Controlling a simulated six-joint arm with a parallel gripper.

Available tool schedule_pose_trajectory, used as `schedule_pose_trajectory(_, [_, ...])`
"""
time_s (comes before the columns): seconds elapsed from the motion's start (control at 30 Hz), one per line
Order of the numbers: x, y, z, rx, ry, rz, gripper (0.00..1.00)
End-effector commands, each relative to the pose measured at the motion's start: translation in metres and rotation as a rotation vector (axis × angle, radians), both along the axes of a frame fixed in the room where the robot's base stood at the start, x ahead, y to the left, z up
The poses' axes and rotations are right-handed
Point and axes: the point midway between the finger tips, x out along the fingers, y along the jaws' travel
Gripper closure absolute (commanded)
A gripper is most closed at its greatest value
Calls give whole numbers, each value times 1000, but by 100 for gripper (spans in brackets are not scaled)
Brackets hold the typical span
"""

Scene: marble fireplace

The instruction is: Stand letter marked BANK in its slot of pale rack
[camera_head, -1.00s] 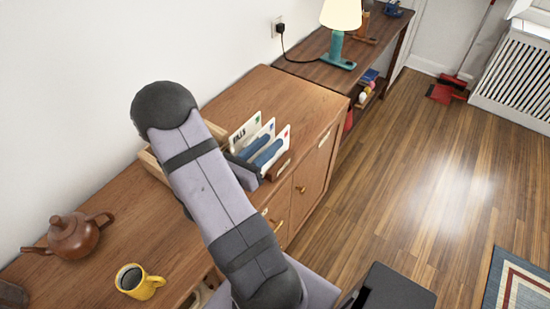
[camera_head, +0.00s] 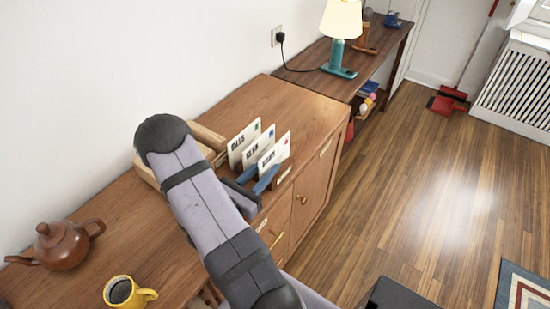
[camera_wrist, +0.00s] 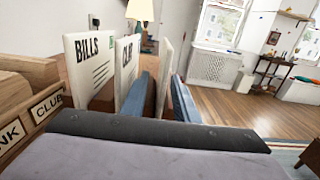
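Three white letters stand upright in a darker brown holder (camera_head: 283,178) on the wooden cabinet. The BILLS letter (camera_head: 243,143) is at the back, the CLUB letter (camera_head: 257,147) is in the middle, and a third letter (camera_head: 279,150) is nearest the right edge; its word is too small to read. My gripper (camera_head: 253,182) has blue fingers, spread apart beside the third letter. In the wrist view this letter (camera_wrist: 164,72) shows edge-on between the fingers, with a gap. The pale rack (camera_head: 205,136) is partly hidden behind my arm; the wrist view shows its BANK and CLUB labels (camera_wrist: 47,104).
A brown teapot (camera_head: 62,246) and a yellow mug (camera_head: 122,292) stand on the cabinet's near left. A teal lamp (camera_head: 338,45) stands on a side table behind. The cabinet top beyond the letters (camera_head: 295,100) is clear.

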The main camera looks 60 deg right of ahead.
Motion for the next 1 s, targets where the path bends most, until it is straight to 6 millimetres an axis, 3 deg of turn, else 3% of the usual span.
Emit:
schedule_pose_trajectory(0.23, [-1, -8, 1, -1, 0, -2, 73])
schedule_pose_trajectory(0.6, [-4, -48, 0, 0, 0, -3, 73])
schedule_pose_trajectory(0.93, [-3, -53, -1, 0, 0, 1, 73])
schedule_pose_trajectory(1.0, [-3, -53, -1, 0, 0, 0, 87])
